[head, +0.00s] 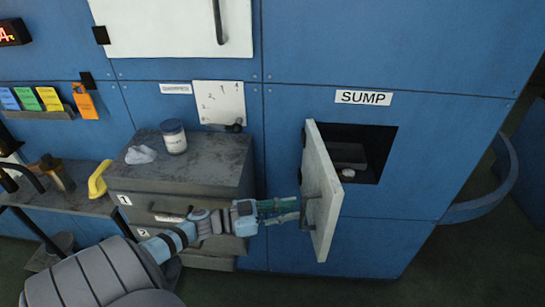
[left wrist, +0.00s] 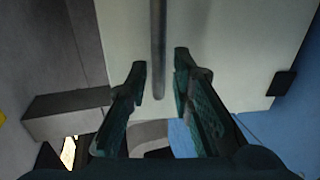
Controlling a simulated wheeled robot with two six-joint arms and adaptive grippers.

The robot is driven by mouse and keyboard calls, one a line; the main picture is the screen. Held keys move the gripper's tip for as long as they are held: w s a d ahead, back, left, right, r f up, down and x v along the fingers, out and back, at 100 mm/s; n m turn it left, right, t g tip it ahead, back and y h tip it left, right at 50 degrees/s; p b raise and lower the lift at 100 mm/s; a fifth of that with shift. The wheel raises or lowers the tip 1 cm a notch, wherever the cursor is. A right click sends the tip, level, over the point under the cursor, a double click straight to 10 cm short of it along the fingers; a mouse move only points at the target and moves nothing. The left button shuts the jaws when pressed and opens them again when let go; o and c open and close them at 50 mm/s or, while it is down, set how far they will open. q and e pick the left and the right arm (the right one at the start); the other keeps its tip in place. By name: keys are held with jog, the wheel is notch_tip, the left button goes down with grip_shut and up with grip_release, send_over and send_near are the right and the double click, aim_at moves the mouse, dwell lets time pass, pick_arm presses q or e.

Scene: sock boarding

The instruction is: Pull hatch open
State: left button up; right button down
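The white hatch (head: 325,185) under the SUMP label (head: 363,97) stands swung well out from the blue wall, showing its edge and front side. The dark square opening (head: 375,140) behind it is exposed. My left gripper (head: 298,207) is at the front side of the hatch, by its bar handle (head: 309,211). In the left wrist view the grey handle (left wrist: 158,45) runs between the two green fingers (left wrist: 160,65), with a gap on each side. The fingers look open; contact with the handle cannot be told. My right gripper is in neither view.
Inside the opening are a grey box-like part and a small pale object (head: 348,173). A drawer cabinet (head: 190,180) with a jar (head: 174,137) stands left of the hatch. A curved blue rail (head: 490,190) is at the right. Floor shows below the wall.

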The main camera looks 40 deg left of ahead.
pick_arm(q)
jog(key=v, duration=0.7)
jog(key=shift+s+a, duration=0.3)
